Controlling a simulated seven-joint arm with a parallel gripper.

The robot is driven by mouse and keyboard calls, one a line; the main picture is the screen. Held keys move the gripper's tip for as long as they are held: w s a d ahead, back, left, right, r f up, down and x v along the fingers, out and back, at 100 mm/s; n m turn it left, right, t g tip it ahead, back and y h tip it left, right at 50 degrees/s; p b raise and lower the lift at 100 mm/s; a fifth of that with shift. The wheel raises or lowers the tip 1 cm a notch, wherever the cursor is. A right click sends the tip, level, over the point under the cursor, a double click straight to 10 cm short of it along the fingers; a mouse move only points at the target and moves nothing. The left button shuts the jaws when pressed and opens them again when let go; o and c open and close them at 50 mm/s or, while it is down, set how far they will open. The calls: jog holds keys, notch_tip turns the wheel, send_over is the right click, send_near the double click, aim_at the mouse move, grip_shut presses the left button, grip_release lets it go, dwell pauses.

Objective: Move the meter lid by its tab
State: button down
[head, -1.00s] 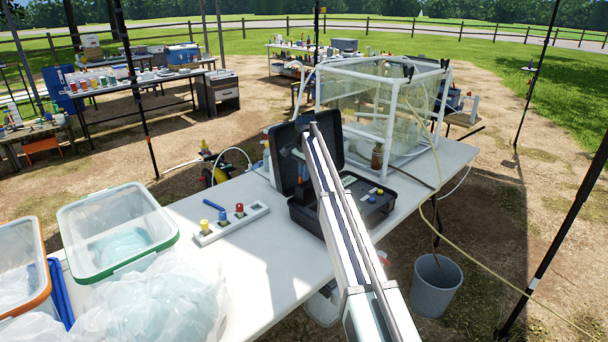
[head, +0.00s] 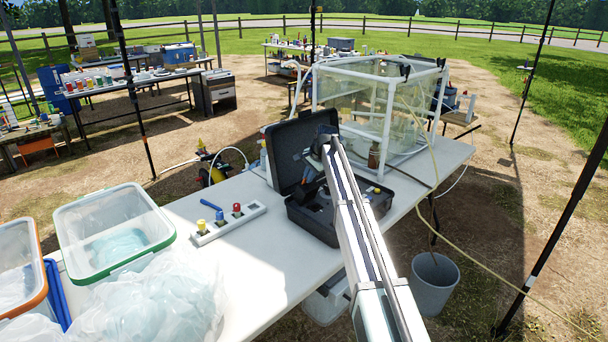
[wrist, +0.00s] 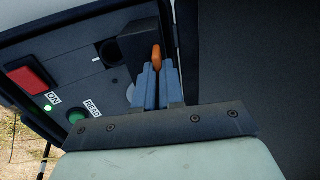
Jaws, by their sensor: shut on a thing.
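The meter is a black open case (head: 312,220) on the white table, with its big case lid (head: 289,150) standing up at the back. In the wrist view its grey panel (wrist: 82,72) shows a red button, a green button and a dark raised block (wrist: 136,46). An orange tab (wrist: 156,55) stands beside this block. My gripper (wrist: 157,72) is shut on the tab, with its blue-grey fingers on either side of it. I cannot tell where the small lid ends and the block begins. In the head view my gripper (head: 309,166) is over the case, and my arm covers part of the panel.
A clear glove-box with a white frame (head: 385,115) stands behind the case, with a brown bottle (head: 374,155) inside. A white strip with coloured caps (head: 228,223), a blue marker (head: 211,204) and a green-rimmed tub (head: 115,235) are to the left. The table between is clear.

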jog(key=shift+s+d+f+t+y, duration=0.6)
jog(key=shift+s+d+t+y, duration=0.3)
jog(key=shift+s+d, duration=0.05)
jog(key=shift+s+d+f+t+y, duration=0.55)
jog(key=shift+s+d+t+y, duration=0.35)
jog(key=shift+s, duration=0.1)
jog(key=shift+s+d+f+t+y, duration=0.6)
jog(key=shift+s+d+t+y, duration=0.3)
jog(key=shift+s+d, duration=0.05)
jog(key=shift+s+d+f, duration=0.35)
jog(key=shift+f, duration=0.2)
jog(key=shift+s+d+f, duration=0.35)
jog(key=shift+f, duration=0.2)
jog(key=shift+s+d+f, duration=0.15)
jog(key=shift+f, duration=0.3)
jog(key=shift+s+d+f, duration=0.1)
jog(key=shift+f, duration=0.35)
jog(key=c, duration=1.4)
grip_release()
jog(key=shift+w+a+f, duration=0.1)
jog(key=shift+o, duration=0.8)
jog(key=v, duration=1.4)
